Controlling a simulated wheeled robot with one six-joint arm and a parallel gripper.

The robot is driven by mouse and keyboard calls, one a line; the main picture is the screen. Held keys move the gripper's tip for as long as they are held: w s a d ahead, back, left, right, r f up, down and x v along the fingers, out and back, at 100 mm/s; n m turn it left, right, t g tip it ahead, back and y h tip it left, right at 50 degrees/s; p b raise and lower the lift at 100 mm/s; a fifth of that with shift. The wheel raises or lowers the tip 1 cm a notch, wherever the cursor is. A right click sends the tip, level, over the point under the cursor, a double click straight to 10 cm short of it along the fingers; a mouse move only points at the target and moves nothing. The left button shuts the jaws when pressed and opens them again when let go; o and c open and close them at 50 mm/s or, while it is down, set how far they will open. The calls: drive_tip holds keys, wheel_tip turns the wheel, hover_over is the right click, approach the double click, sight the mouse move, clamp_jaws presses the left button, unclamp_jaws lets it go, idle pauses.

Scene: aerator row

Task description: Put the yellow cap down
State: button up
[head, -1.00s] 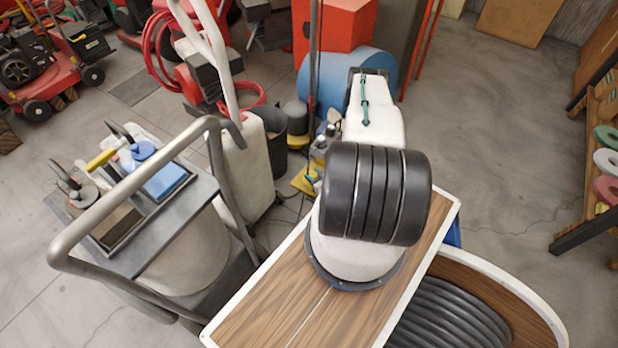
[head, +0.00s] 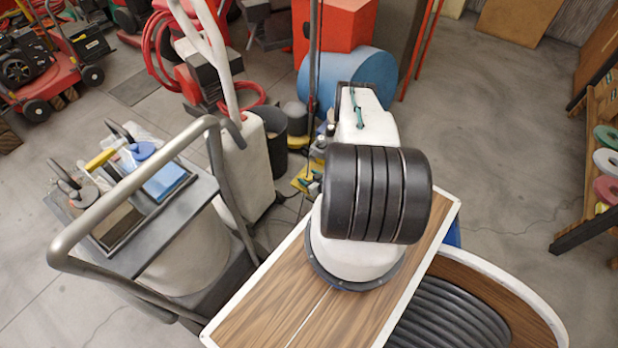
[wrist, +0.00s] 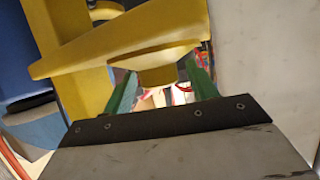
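In the wrist view, the yellow cap (wrist: 168,66) sits between the two green fingers of my gripper (wrist: 160,80). Its narrow round stub is between the fingers, which appear to press on it from both sides. A broad, tilted yellow part is above the stub and fills much of the upper view. I cannot tell where that part ends and the yellow pieces behind it begin. What is under the cap is hidden. In the head view, my own arm hides the gripper and most of the area around it.
A yellow-based item (head: 304,180) stands on the floor beyond my arm, near a black bin (head: 271,122). A cart with a grey top (head: 196,190) is at left. A blue drum (head: 372,76) and red box (head: 330,25) stand behind. Open floor lies at right.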

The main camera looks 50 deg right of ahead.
drive_tip(key=shift+r, duration=0.1)
drive_tip(key=v, duration=1.2)
